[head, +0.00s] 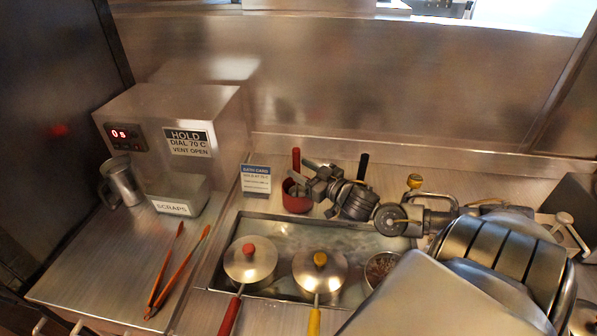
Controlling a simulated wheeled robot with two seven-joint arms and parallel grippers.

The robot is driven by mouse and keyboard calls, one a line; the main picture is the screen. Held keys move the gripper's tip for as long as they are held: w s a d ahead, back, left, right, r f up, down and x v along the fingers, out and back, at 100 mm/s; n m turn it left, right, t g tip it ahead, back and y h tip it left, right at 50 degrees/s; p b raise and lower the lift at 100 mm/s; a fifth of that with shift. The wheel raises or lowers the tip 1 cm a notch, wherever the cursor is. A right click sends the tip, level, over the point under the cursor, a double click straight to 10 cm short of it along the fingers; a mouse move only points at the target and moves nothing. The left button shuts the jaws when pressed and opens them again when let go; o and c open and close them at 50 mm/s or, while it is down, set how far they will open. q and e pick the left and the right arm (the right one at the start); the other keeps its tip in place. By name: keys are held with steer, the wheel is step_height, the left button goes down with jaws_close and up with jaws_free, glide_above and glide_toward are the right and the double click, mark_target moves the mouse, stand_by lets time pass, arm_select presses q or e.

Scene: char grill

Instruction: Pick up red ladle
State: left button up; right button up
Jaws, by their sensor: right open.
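The red ladle (296,160) stands behind the sunken bath, its red handle upright. A red cup-shaped part (297,197) is at its foot; I cannot tell whether this is its bowl or a holder. My right gripper (303,177) reaches in from the right. It is open, with its fingertips close to the right side of the handle, just above the red cup. I cannot tell whether they touch it. My right gripper hides part of the cup's right side. My left gripper is not in view.
A black handle (362,166) stands behind my right wrist. The bath (232,225) holds lidded pots with red (249,259) and yellow (320,271) handles. A sign card (256,180) stands left of the cup. Tongs (178,272) lie on the left counter.

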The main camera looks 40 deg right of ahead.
steer(key=shift+w+a, duration=0.15)
steer(key=shift+w, duration=1.15)
steer(key=c, duration=0.9)
jaws_close()
steer(key=shift+r, duration=0.2)
